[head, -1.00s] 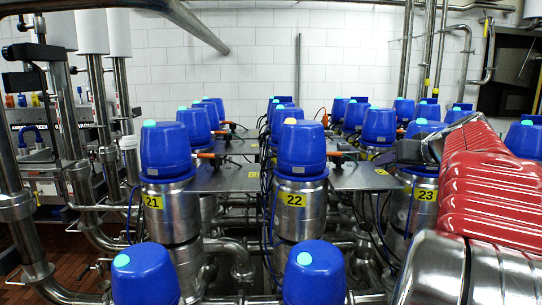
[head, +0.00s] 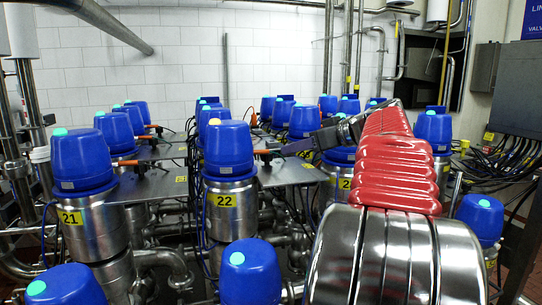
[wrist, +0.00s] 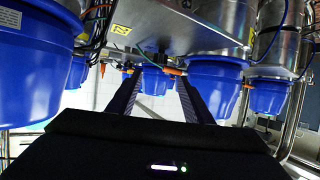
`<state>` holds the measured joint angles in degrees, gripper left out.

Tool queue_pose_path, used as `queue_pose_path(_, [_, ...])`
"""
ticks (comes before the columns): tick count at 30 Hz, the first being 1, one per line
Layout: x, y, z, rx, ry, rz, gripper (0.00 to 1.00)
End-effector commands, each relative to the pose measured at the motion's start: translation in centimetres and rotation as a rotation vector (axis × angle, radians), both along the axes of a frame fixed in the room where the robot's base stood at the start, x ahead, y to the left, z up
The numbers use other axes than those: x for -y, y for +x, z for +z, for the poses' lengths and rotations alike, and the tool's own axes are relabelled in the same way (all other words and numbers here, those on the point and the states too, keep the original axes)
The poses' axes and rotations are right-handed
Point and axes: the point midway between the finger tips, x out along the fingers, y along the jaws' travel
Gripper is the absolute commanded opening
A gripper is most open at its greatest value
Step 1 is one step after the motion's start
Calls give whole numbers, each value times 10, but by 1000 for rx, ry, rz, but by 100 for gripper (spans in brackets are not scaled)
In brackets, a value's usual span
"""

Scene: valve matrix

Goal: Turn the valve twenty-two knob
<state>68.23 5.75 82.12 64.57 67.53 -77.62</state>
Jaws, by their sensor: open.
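Valve twenty-two (head: 228,150) has a blue cap with an orange light on top and a yellow "22" label on its steel body. An orange knob (head: 265,155) sticks out at its right side, low by the cap. My gripper (head: 290,149) reaches in from the right with its dark fingertips close to this knob. I cannot tell whether they touch. In the wrist view my gripper (wrist: 157,82) has its two dark fingers apart. An orange piece (wrist: 172,70) shows beyond them, near the right finger. I cannot tell which valve it belongs to.
Valve 21 (head: 85,160) stands to the left, with several more blue-capped valves behind. Blue caps flank my fingers in the wrist view, on the left (wrist: 35,75) and right (wrist: 215,88). A flat metal plate (head: 290,172) lies beside valve twenty-two.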

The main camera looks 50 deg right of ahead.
Motion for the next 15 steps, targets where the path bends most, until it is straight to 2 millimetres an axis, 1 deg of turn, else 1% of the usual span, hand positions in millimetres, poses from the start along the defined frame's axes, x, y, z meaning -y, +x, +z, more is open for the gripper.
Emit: queue_pose_path(15, [3, 72, -30, -1, 2, 2, 46])
